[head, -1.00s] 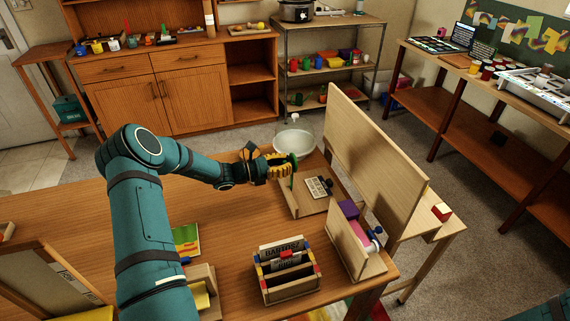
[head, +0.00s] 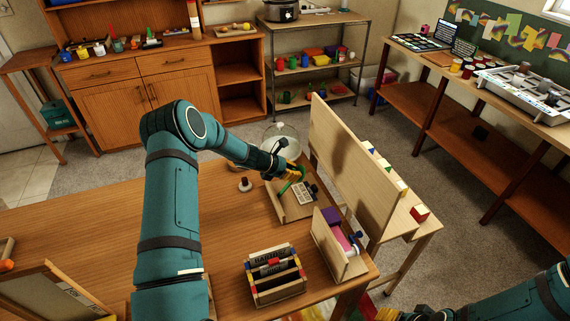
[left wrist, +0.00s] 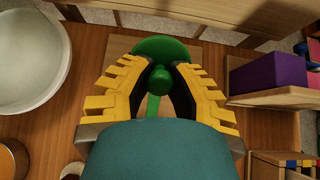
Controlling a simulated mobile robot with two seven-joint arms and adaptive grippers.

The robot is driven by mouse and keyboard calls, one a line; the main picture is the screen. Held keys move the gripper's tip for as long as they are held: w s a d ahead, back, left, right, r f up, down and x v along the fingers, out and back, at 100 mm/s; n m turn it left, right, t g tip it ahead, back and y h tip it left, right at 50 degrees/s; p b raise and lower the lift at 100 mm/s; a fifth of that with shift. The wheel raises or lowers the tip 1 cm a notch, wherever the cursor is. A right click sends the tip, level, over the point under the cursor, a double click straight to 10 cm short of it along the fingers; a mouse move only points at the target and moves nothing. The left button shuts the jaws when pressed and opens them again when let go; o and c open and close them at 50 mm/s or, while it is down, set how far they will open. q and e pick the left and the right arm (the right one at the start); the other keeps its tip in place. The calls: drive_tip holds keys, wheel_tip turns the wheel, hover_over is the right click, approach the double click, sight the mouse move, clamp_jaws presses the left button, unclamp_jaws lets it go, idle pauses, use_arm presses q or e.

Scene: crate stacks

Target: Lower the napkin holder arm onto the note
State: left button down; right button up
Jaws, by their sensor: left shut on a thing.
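My left gripper (head: 291,172) is shut on the green napkin holder arm (head: 294,184), over the wooden tray at the table's far right part. In the left wrist view the arm's round green knob (left wrist: 160,80) sits between the yellow fingers, with a green disc (left wrist: 163,49) beyond it. The pale note (head: 304,193) with a grid of marks lies on the tray (head: 283,208), close beside the green arm. I cannot tell whether the arm touches the note, and the fingers hide part of it. My right gripper (head: 399,315) shows only partly at the bottom edge; its fingers are unclear.
A tall wooden panel (head: 347,165) stands right of the tray. A small wooden box (head: 334,255) with purple and pink things and a holder of dark cards (head: 274,285) stand nearer. The table's left middle is mostly clear.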

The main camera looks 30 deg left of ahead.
use_arm(q)
drive_tip(key=w+d+f+g+y+p, duration=0.1)
drive_tip(key=g, duration=0.1)
drive_tip(key=w+d+f+g+y+p, duration=0.1)
drive_tip(key=w+d+f+y+p, duration=0.1)
drive_tip(key=shift+f+g, duration=0.2)
drive_tip(key=shift+g, duration=0.2)
use_arm(e)
wheel_tip(320, 180, up, 5)
use_arm(q)
drive_tip(key=g+y+b, duration=0.2)
drive_tip(key=b, duration=0.2)
hover_over(310, 191)
drive_tip(key=s, duration=0.1)
drive_tip(key=f, duration=0.2)
drive_tip(key=a+f, duration=0.1)
drive_tip(key=f, duration=0.1)
drive_tip(key=shift+f, duration=0.15)
drive_tip(key=shift+d+f+b, duration=0.2)
drive_tip(key=shift+f+b, duration=0.4)
drive_tip(key=shift+b, duration=0.1)
drive_tip(key=shift+f+b, duration=0.25)
drive_tip(key=shift+b, duration=0.05)
use_arm(e)
wheel_tip(310, 191, down, 7)
drive_tip(key=shift+s, duration=0.25)
use_arm(q)
drive_tip(key=c, duration=0.8)
unclamp_jaws()
